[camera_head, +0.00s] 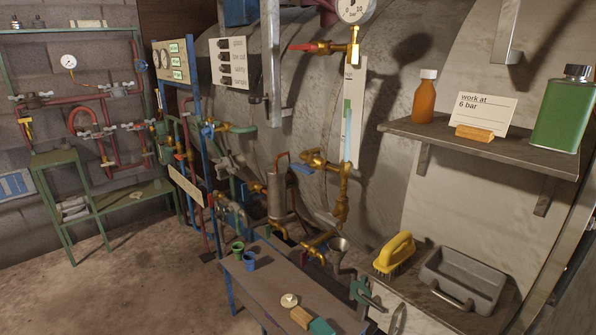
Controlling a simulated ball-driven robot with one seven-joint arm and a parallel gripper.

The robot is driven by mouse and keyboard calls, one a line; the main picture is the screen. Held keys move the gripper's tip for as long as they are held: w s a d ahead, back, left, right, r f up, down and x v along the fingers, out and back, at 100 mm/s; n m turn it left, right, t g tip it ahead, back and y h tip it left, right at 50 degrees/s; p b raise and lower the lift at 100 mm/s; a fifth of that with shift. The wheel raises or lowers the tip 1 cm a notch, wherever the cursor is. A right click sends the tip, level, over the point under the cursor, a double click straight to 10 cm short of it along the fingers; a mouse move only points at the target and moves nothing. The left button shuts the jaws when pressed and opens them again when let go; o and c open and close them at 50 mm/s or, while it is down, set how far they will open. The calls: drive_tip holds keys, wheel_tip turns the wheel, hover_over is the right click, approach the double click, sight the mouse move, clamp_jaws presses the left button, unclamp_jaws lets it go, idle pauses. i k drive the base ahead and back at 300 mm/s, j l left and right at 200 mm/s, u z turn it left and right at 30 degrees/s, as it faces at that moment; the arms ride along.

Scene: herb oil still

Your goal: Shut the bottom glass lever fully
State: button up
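The sight glass (347,130) is a clear tube in front of a white backing plate (352,85) on the big grey tank. Below it is a brass bottom fitting (320,161). A small blue lever (302,168) sits at this fitting and slants down to the left; I cannot tell how far it is turned. Higher up, a red lever (301,47) sticks out to the left, roughly level, from a brass valve (327,47) under a round gauge (355,9). My gripper is not in view, and nothing I see touches the blue lever.
A metal canister (279,194) and brass pipes stand left of the blue lever. Below is a bench (268,288) with small cups. On the right, a shelf (460,141) juts out above a yellow brush (395,252) and grey tray (461,279). Floor at left is clear.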

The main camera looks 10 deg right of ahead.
sight(304, 169)
drive_tip(key=i+j+z, duration=0.15)
drive_tip(key=i+j, duration=0.85)
drive_tip(key=j, duration=0.1)
